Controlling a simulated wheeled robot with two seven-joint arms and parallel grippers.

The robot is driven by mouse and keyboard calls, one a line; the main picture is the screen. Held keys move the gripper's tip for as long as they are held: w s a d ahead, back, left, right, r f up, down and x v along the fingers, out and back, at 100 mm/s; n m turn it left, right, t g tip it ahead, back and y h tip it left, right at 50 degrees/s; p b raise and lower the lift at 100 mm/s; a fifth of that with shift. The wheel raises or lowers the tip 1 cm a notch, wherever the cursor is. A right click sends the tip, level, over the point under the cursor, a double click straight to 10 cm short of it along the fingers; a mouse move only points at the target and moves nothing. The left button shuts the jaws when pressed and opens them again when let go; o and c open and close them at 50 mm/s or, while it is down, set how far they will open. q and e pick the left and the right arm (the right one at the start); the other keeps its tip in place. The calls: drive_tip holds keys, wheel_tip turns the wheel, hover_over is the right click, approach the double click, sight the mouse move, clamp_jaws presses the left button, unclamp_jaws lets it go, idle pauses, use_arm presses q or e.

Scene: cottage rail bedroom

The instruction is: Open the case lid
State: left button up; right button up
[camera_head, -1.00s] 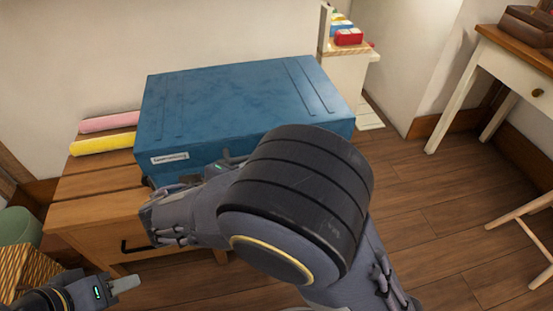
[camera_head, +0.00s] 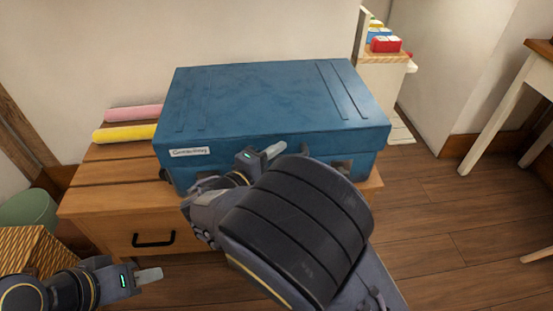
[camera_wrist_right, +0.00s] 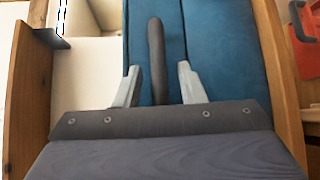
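The closed blue case (camera_head: 270,95) lies flat on the wooden bench, with a white label on its front face. It fills much of the right wrist view (camera_wrist_right: 225,60). Its dark handle (camera_wrist_right: 157,50) shows there between the two pale fingers of my right gripper (camera_wrist_right: 157,84), which are open with gaps on both sides. In the head view my right gripper (camera_head: 273,150) is at the case's front face, and my arm hides part of that front. My left gripper (camera_head: 149,275) is low at the left, away from the case; its opening cannot be made out.
The wooden bench (camera_head: 105,180) has a drawer with a black pull (camera_head: 153,240). Pink (camera_head: 132,113) and yellow (camera_head: 125,132) rolls lie left of the case. A wicker box (camera_head: 30,255) and green bin (camera_head: 28,208) stand at left.

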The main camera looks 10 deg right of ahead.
clamp_jaws()
drive_tip(key=w+r+n+g+y+p, duration=0.1)
drive_tip(key=w+r+p, duration=0.4)
drive_tip(key=r+p, duration=0.6)
drive_tip(key=w+r+n+g+p, duration=0.2)
drive_tip(key=w+r+g+p, duration=0.2)
drive_tip(key=r+p, duration=0.7)
drive_tip(key=shift+w+r+n+y+p, duration=0.35)
drive_tip(key=shift+w+p, duration=0.2)
drive_tip(key=shift+p, duration=2.95)
